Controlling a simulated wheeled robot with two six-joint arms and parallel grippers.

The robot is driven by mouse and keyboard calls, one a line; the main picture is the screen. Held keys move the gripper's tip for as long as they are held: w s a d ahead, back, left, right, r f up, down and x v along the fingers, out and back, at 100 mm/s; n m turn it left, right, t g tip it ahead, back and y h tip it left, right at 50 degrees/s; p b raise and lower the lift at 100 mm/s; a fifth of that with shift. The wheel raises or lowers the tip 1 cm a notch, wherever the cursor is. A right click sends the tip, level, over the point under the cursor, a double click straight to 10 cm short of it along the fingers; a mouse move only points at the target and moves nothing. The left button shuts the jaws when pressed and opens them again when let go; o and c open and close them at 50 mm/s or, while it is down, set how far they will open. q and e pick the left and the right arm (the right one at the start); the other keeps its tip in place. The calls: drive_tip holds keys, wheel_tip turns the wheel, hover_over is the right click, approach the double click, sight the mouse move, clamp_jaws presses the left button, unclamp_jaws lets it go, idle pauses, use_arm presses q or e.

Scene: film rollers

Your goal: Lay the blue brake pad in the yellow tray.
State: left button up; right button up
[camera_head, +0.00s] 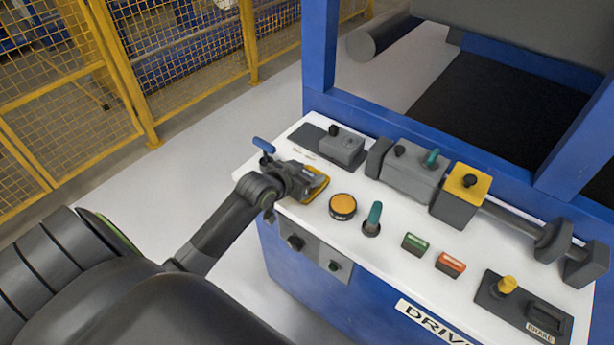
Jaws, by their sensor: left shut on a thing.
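The blue brake pad (264,145) shows as a small blue bar above the far left edge of the white panel top. My left gripper (272,160) is shut on it and holds it up, tilted. The yellow tray (321,187) lies on the panel top just right of my left gripper. The gripper hides much of the tray, so its inside is hard to see. The pad is apart from the tray in the picture, to its upper left. My right gripper is not in view.
On the white panel top (385,255) stand a round orange button (343,206), a teal-knobbed lever (373,217), green (415,243) and red (451,264) switches, and a grey box (342,148) behind the tray. A roller machine with a blue frame (318,60) rises behind.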

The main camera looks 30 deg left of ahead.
use_arm(q)
drive_tip(key=shift+f, duration=0.55)
drive_tip(key=o, duration=1.1)
drive_tip(key=shift+r, duration=0.15)
drive_tip(key=v, duration=1.2)
drive_tip(key=shift+p, duration=0.4)
